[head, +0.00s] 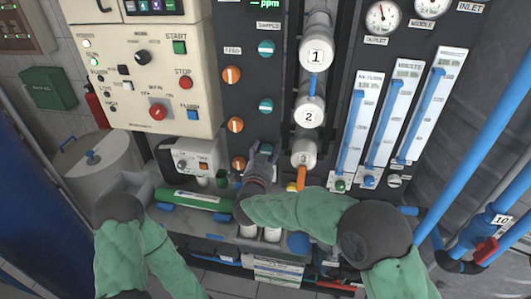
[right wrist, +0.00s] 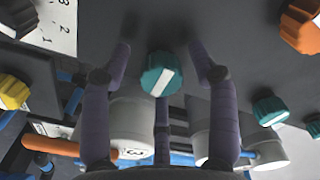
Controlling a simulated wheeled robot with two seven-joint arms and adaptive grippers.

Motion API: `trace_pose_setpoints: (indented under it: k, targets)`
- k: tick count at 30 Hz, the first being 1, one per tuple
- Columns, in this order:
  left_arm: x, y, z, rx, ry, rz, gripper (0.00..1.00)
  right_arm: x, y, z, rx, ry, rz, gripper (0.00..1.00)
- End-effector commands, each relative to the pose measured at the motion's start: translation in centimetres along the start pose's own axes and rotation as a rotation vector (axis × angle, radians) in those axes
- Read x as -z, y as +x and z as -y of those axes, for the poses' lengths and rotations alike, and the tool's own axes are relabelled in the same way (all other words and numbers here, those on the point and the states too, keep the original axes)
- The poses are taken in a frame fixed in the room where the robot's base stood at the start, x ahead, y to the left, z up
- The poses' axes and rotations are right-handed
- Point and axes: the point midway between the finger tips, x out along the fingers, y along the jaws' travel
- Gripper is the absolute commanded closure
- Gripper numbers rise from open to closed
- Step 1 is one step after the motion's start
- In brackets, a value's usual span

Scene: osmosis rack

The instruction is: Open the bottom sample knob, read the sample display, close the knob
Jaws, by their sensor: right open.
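The bottom teal sample knob (right wrist: 162,73) shows in the right wrist view, with a white stripe running at a slant across its face. My right gripper (right wrist: 161,55) is open, its purple fingers spread on both sides of this knob; I cannot tell if they touch it. In the head view my right gripper (head: 263,152) is at the lower part of the dark panel and hides this knob. The sample display (head: 266,4) is at the top edge of the head view, cut off, with only green "ppm" readable. My left gripper does not show.
Two more teal knobs (head: 266,48) sit above, with orange knobs (head: 232,75) in a column to their left. White numbered cylinders (head: 306,112) stand close on the right, with an orange pipe (head: 301,178) below. A green cylinder (head: 193,199) lies left of my right wrist.

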Motion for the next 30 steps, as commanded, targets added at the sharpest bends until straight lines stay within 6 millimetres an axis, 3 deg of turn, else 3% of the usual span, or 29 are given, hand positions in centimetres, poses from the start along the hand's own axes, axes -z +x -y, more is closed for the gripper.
trace_pose_setpoints:
  k: [5, 18, 24, 30]
  targets:
    - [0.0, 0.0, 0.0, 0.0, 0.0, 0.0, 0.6, 0.1, -1.6, 0.1, 0.002, 0.0, 0.0, 0.4]
    - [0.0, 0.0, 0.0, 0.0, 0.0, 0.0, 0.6, -0.1, -9.8, 0.1, 0.003, -0.001, 0.003, 0.4]
    - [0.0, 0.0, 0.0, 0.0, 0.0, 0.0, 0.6, -0.1, -11.7, 0.0, 0.002, -0.001, 0.002, 0.4]
    - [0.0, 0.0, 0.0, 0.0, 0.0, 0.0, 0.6, -0.1, -12.0, -0.1, -0.001, 0.0, 0.001, 0.4]
